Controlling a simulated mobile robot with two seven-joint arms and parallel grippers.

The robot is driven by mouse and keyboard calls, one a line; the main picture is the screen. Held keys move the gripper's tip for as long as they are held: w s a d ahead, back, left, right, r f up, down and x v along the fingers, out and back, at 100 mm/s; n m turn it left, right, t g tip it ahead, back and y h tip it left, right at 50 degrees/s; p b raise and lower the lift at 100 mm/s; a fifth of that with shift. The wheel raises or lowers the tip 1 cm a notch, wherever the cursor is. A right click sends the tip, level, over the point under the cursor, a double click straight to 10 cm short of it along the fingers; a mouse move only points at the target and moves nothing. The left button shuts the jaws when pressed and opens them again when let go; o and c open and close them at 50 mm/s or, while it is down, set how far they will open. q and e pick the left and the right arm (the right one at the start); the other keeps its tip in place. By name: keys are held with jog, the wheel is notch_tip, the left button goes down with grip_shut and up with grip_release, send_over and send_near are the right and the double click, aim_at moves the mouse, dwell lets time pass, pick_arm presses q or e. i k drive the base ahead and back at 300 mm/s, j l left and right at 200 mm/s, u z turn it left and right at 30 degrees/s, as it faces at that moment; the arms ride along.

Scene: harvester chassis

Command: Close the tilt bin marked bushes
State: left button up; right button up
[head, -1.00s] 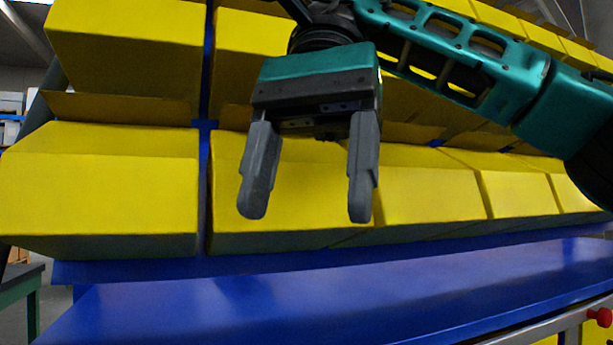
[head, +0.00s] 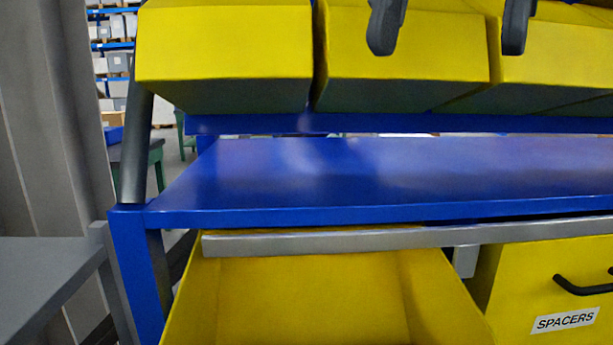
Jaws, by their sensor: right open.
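A yellow tilt bin (head: 310,290) hangs open under the blue shelf, at the bottom middle of the head view. I look down into its inside; its front and any label are out of the picture, so I cannot read whether it is marked bushes. My right gripper (head: 448,48) shows only as two dark grey fingertips at the top edge. They are wide apart with nothing between them, in front of the upper yellow bins and well above the open bin. My left gripper is not in view.
A yellow bin marked SPACERS (head: 550,290), with a black handle, is right of the open bin. A grey rail (head: 330,242) runs above both, under the blue shelf (head: 330,175). Upper yellow bins (head: 225,45) line the top. A grey table (head: 45,280) stands at left.

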aim_at(410, 296)
jog(key=k, duration=1.4)
